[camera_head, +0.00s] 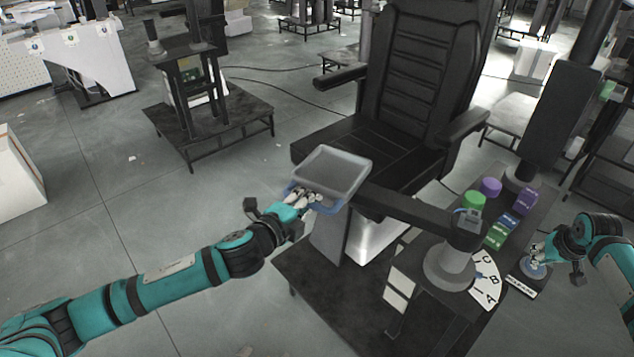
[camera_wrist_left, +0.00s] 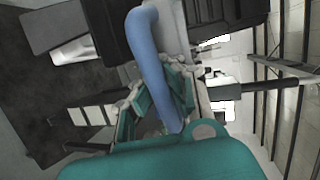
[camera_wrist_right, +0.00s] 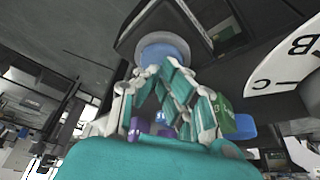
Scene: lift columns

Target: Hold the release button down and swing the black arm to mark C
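The black arm (camera_head: 415,212) runs left from a grey round post (camera_head: 449,265) and carries a grey tray (camera_head: 333,172) with a blue handle (camera_head: 329,208). My left gripper (camera_head: 314,202) is shut around that handle; the blue bar (camera_wrist_left: 152,55) passes between its fingers in the left wrist view. A white dial (camera_head: 486,283) beside the post bears marks C, B and A, C furthest back. My right gripper (camera_head: 537,258) is shut, fingertips together at the blue release button (camera_wrist_right: 164,49). The tips seem to touch it; I cannot tell how far down it is.
A black chair (camera_head: 420,80) stands right behind the tray. Open floor (camera_head: 170,225) lies to the left.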

